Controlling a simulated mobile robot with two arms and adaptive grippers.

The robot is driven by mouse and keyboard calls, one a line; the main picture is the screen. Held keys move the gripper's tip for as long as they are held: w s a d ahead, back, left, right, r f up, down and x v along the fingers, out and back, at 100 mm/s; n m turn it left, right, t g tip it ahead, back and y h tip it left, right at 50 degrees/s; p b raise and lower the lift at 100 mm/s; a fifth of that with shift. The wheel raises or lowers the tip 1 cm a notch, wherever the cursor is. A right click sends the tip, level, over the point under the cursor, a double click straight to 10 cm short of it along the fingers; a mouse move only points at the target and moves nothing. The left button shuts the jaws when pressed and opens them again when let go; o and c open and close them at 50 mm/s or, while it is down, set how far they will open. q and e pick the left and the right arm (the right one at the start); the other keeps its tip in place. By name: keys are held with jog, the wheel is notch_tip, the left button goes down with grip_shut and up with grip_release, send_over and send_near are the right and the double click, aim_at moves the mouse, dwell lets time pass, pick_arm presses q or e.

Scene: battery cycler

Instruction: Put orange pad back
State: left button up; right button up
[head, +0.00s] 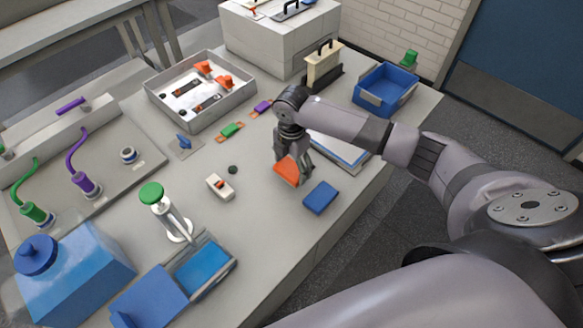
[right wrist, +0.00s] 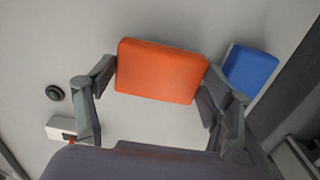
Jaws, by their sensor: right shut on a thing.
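The orange pad (head: 288,171) is a flat, rounded block near the middle of the table. My right gripper (head: 292,164) points down over it and is shut on it. In the right wrist view the orange pad (right wrist: 160,71) sits between the two fingers (right wrist: 160,85), one at each short side. I cannot tell whether the pad touches the table or hangs just above it. My left gripper is out of view.
A blue pad (head: 320,198) lies close beside the orange pad. A small white switch box (head: 220,187) and a dark round knob (head: 233,169) are to the left. A white-and-blue flat thing (head: 340,150) lies behind my right gripper. A blue bin (head: 385,88) stands farther back.

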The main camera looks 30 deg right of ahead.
aim_at(292, 168)
jog(key=shift+f, duration=1)
jog(key=shift+f, duration=0.1)
jog(key=o, duration=1)
jog(key=shift+o, duration=0.2)
notch_tip(292, 168, up, 12)
jog(key=shift+b, duration=0.3)
jog(key=shift+s, duration=0.1)
